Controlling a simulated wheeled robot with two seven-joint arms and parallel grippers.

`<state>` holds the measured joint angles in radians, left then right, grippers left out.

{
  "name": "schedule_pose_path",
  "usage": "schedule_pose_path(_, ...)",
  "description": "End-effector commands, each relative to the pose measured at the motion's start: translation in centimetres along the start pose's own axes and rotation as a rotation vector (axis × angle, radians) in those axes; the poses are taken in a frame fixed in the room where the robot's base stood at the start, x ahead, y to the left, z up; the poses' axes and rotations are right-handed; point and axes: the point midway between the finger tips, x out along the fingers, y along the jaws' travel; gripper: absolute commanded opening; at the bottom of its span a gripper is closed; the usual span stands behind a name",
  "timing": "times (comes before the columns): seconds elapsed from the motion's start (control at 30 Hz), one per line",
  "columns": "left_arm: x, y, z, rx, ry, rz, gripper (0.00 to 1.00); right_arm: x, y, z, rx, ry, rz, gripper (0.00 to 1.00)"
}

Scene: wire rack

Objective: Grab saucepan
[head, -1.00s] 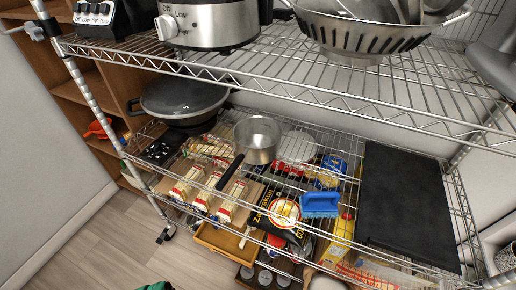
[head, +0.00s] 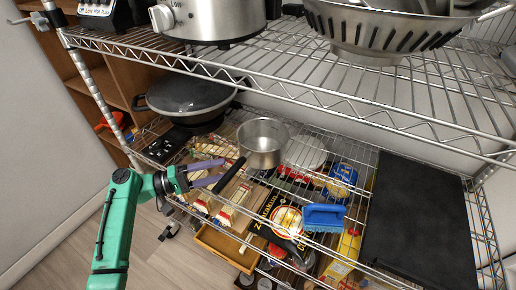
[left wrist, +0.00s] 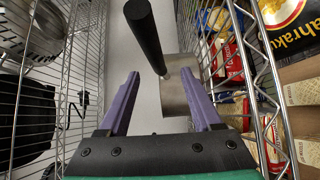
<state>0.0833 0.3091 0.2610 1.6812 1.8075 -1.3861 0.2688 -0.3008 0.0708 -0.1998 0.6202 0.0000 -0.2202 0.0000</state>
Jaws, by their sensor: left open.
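The saucepan (head: 262,146) is a small shiny metal pan with a long black handle (head: 229,176). It stands on the lower wire shelf, handle pointing toward the front left. My left gripper (head: 222,171), with purple fingers on a green arm, is open at the shelf's front, just left of the handle. In the left wrist view the saucepan's metal side (left wrist: 178,95) and its black handle (left wrist: 146,38) show ahead of the open fingers (left wrist: 160,76). The handle appears roughly in line with the gap; whether it lies between the fingers I cannot tell. My right gripper is not in view.
A lidded dark pan (head: 185,98) stands behind left of the saucepan. A blue brush (head: 324,217), food packages and a black board (head: 420,220) lie to the right. The upper wire shelf (head: 330,95) overhangs, carrying a cooker (head: 217,20) and a colander (head: 395,30).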

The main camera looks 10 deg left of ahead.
Motion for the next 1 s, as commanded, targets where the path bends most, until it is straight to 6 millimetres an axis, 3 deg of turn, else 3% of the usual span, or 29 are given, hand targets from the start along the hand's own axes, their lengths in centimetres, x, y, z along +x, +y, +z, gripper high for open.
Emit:
schedule_pose_path(0.4,6.7,0.5,-0.7,-0.002,0.000,0.000,0.66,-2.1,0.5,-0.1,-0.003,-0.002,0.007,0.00)
schedule_pose_path(0.63,7.2,0.2,-0.7,-0.001,0.002,-0.002,0.66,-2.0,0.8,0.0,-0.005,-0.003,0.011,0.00)
schedule_pose_path(0.67,7.2,0.2,-0.7,-0.001,0.002,-0.002,0.62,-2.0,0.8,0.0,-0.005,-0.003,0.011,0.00)
schedule_pose_path(0.8,7.1,0.2,-0.7,-0.001,0.001,-0.002,0.08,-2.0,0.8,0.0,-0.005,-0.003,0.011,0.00)
schedule_pose_path(0.83,7.1,0.2,-0.7,-0.001,0.001,-0.002,0.00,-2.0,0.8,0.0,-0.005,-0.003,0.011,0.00)
schedule_pose_path(1.0,7.1,0.2,-0.7,-0.001,0.001,-0.003,0.00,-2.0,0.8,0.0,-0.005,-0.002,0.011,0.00)
